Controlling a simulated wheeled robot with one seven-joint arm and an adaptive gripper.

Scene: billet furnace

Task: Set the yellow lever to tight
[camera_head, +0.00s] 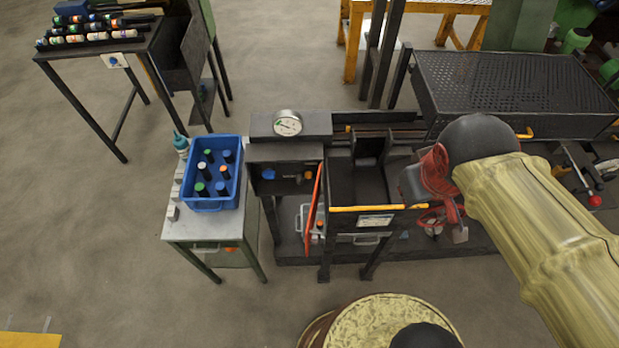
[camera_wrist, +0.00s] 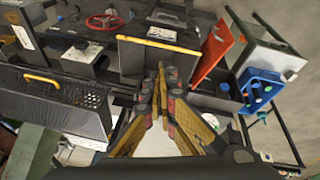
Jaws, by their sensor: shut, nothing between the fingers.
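I cannot make out for sure which part is the yellow lever, and no "tight" mark is readable. A small orange-yellow piece (camera_head: 308,175) shows on the dark panel under the gauge, right of a blue knob (camera_head: 268,174).
A red door (camera_head: 315,210) stands open left of the trough. A blue crate (camera_head: 213,173) with several bottles sits on the side table (camera_head: 205,224). A perforated dark box (camera_head: 515,83) is at the back right. A red handwheel (camera_wrist: 103,22) is near the trough.

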